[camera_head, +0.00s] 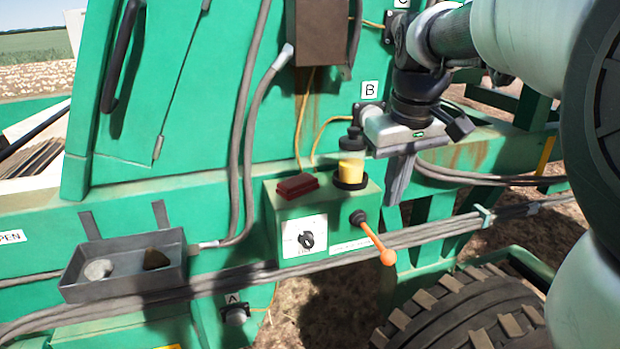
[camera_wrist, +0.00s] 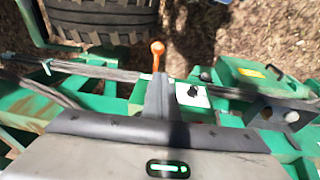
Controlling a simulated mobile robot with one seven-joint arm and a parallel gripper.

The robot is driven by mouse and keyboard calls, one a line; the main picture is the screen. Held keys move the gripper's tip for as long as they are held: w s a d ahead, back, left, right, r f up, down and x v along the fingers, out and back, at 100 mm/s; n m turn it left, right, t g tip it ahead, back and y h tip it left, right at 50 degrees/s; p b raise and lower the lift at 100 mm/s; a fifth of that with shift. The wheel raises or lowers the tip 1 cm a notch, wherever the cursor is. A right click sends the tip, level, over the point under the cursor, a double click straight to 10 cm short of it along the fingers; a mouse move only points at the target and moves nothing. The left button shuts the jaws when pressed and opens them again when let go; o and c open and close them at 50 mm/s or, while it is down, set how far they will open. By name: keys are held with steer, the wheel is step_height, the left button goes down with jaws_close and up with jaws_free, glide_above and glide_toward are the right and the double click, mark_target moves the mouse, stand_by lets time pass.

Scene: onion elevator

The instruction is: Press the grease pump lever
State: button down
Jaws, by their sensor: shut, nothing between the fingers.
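The grease pump lever (camera_head: 377,240) is an orange rod with a round knob, sticking out from a black pivot on the right of the green pump box (camera_head: 262,225). It points down and to the right. My gripper (camera_head: 397,190) is shut and empty, pointing down, above and slightly right of the lever in the head view. It also shows in the wrist view (camera_wrist: 158,80). I cannot tell whether it touches the lever.
A clear reservoir with yellow grease (camera_head: 351,165) and a red block (camera_head: 297,186) sit on the box. The box has a dial (camera_head: 306,240). A grey tray (camera_head: 125,280) with two lumps hangs left. Cables (camera_head: 440,228) run behind the lever; a tyre (camera_head: 460,315) is below.

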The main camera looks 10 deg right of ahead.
glide_toward(386, 250)
steer(key=x, duration=0.5)
steer(key=shift+w+a, duration=0.1)
steer(key=shift+a, duration=0.05)
steer(key=shift+f, duration=0.55)
steer(key=shift+b, duration=0.35)
